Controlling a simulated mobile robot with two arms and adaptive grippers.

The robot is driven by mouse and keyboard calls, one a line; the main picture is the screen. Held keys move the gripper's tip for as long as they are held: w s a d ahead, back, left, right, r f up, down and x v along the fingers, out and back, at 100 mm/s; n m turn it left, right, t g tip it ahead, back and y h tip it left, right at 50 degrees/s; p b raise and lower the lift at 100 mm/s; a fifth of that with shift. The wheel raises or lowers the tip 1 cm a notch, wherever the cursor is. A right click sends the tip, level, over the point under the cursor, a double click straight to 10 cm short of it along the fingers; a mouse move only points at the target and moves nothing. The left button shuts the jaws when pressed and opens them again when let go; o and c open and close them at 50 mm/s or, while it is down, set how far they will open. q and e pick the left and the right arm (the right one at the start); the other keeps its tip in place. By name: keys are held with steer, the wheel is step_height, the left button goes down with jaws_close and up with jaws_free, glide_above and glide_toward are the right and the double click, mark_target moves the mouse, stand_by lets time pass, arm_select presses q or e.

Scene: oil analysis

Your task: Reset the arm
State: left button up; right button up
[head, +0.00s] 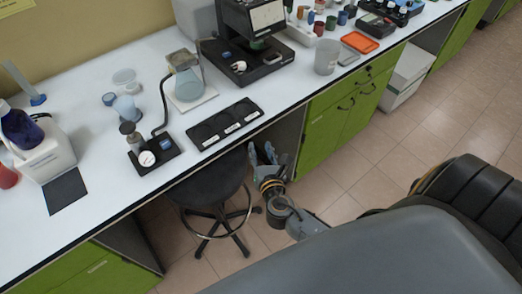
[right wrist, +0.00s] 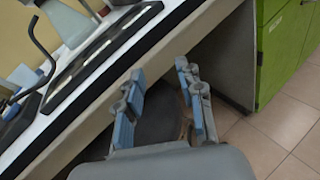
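My right gripper (head: 268,158) is open and empty in the head view, in front of the bench's front edge and just right of the black stool (head: 210,180). Its two fingers with blue pads are spread apart in the right wrist view (right wrist: 163,105), with nothing between them. My right arm (head: 300,222) reaches up to it from the lower right. My left gripper is not in either view.
The white bench (head: 100,90) holds a black three-slot tray (head: 225,123), a flask (head: 185,75), a gauge device (head: 150,153), a black machine (head: 245,50) and a beaker (head: 327,57). Green cabinets (head: 345,103) stand below.

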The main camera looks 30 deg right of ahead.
steer(key=shift+w+f, duration=0.1)
stand_by(0.4)
steer(key=s+f+m+g+y, duration=0.1)
steer(key=s+f+m+g, duration=0.45)
steer(key=f, duration=0.85)
steer(key=s+f+m+g+y, duration=0.25)
steer(key=s+f+m, duration=0.5)
steer(key=f, duration=0.65)
steer(key=s+f+m+g, duration=0.2)
steer(key=s+f+m, duration=0.2)
steer(key=s, duration=0.5)
steer(key=s+a+f+m+g+y, duration=0.1)
steer(key=s+f+m, duration=0.3)
steer(key=s, duration=0.5)
steer(key=s+a+f+m+g, duration=0.1)
steer(key=s+f+m, duration=0.3)
steer(key=s, duration=0.5)
steer(key=shift+a+f+m+g, duration=0.15)
steer(key=shift+f+m+g, duration=0.2)
steer(key=shift+m+g, duration=0.7)
